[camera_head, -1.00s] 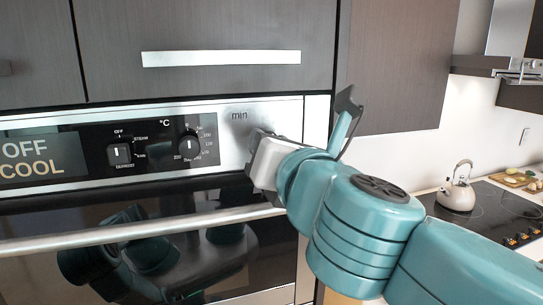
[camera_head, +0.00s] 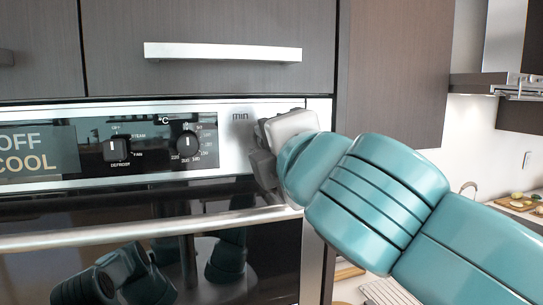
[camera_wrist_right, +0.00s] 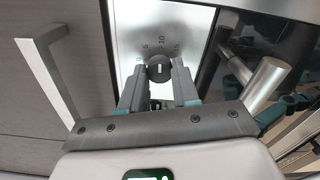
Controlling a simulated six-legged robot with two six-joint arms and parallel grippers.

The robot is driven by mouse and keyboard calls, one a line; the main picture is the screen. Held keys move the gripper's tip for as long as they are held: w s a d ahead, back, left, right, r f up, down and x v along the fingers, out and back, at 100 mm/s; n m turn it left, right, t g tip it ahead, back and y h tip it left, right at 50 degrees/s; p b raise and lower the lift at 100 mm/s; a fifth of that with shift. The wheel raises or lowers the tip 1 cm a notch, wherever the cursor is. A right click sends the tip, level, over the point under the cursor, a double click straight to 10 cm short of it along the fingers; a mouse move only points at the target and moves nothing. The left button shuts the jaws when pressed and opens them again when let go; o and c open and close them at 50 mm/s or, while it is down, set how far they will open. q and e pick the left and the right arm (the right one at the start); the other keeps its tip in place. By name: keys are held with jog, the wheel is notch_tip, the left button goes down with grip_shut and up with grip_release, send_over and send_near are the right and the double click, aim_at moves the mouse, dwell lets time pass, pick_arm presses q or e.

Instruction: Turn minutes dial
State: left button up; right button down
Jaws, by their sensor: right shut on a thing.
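The minutes dial (camera_wrist_right: 160,68) is a round dark knob with a white mark, on the oven's silver panel. In the right wrist view it sits between the two fingertips of my right gripper (camera_wrist_right: 160,77), which is shut on it. Small printed numbers show on the panel around the dial. In the head view my right gripper (camera_head: 262,152) is at the panel just below the "min" label (camera_head: 240,116) and hides the dial. My left gripper is not in view, apart from dark arm shapes reflected in the oven glass.
The oven door handle (camera_head: 150,228) runs across just below the panel. Two other knobs, the function knob (camera_head: 116,149) and the temperature knob (camera_head: 188,144), are to the left, beside the "OFF COOL" display (camera_head: 30,153). A cabinet handle (camera_head: 222,53) is above.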

jog(key=m+b, duration=0.1)
jog(key=m, duration=0.1)
jog(key=m+b, duration=0.1)
jog(key=m, duration=0.2)
jog(key=shift+f+m, duration=0.2)
jog(key=shift+m, duration=0.1)
jog(key=shift+m+b, duration=1)
jog(key=shift+m, duration=1.1)
jog(key=c, duration=1.1)
grip_release()
jog(key=shift+o, duration=1.4)
jog(key=shift+s+d, duration=0.1)
jog(key=shift+s, duration=0.05)
jog(key=shift+s+r, duration=0.1)
